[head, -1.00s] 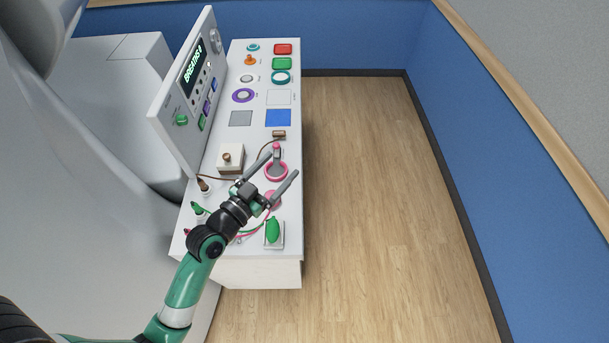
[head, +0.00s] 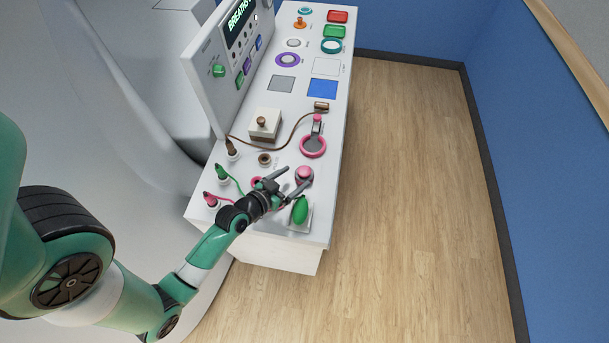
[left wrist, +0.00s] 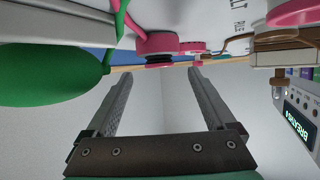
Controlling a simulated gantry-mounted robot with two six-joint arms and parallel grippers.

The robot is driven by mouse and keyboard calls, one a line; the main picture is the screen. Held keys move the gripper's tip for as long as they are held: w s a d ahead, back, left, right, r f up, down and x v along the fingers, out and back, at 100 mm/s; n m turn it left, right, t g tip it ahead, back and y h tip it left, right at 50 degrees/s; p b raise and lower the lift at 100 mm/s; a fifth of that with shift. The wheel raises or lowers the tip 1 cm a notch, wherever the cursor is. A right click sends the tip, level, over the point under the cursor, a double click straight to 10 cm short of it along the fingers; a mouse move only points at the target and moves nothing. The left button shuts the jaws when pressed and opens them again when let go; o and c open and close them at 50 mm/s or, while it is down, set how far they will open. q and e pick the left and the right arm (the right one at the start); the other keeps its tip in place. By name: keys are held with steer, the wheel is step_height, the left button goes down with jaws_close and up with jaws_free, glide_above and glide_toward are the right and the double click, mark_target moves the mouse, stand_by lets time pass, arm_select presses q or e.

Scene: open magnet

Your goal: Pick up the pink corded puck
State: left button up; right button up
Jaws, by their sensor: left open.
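The pink puck (head: 304,174) sits on the white panel top, between the pink ring and the green bulb. In the left wrist view, the pink puck (left wrist: 157,44) with its pink cord (left wrist: 138,18) shows ahead of the fingertips, roughly in line with the gap. My left gripper (head: 298,176) is open and empty, its fingers pointing toward the puck in the head view; in the left wrist view the two fingers (left wrist: 157,76) are wide apart with nothing between them. I cannot tell whether a finger touches the puck. My right gripper is in neither view.
A green bulb (head: 300,210) lies close to the fingers, and also shows large in the left wrist view (left wrist: 45,70). A pink ring (head: 313,146), a brown cord (head: 290,140) and a knobbed box (head: 265,125) stand behind. An upright display panel (head: 225,70) borders the left.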

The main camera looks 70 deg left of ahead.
mark_target(303, 171)
arm_select(q)
steer(key=b+x, duration=0.1)
steer(key=x, duration=0.5)
steer(key=shift+f, duration=0.1)
jaws_close()
stand_by(0.3)
